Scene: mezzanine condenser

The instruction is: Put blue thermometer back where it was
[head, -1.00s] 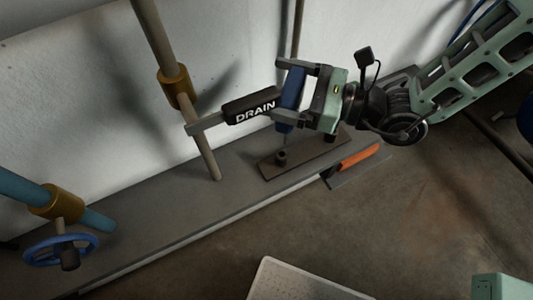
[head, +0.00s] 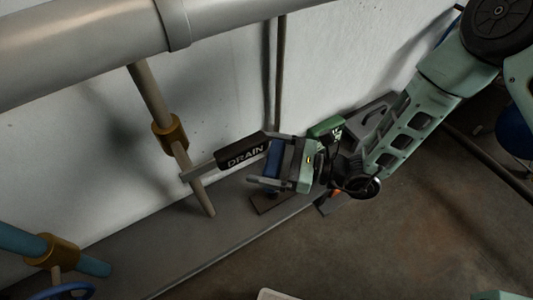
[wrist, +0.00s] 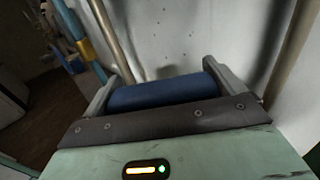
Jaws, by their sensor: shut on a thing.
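The blue thermometer (head: 272,160) is held in my gripper (head: 266,163). The fingers are shut on it, one on each side. In the wrist view, its blue rounded body (wrist: 165,91) lies across between the two fingers (wrist: 160,88). Its lower end is hidden in both current views. In the head view, a dark flat plate (head: 268,204) lies on the grey ledge below my gripper. My gripper covers most of the plate, and the socket on it is hidden. I cannot tell whether the thermometer touches the plate.
A large grey pipe (head: 80,35) crosses the upper left. An orange-handled trowel (head: 336,194) is mostly hidden behind my wrist.

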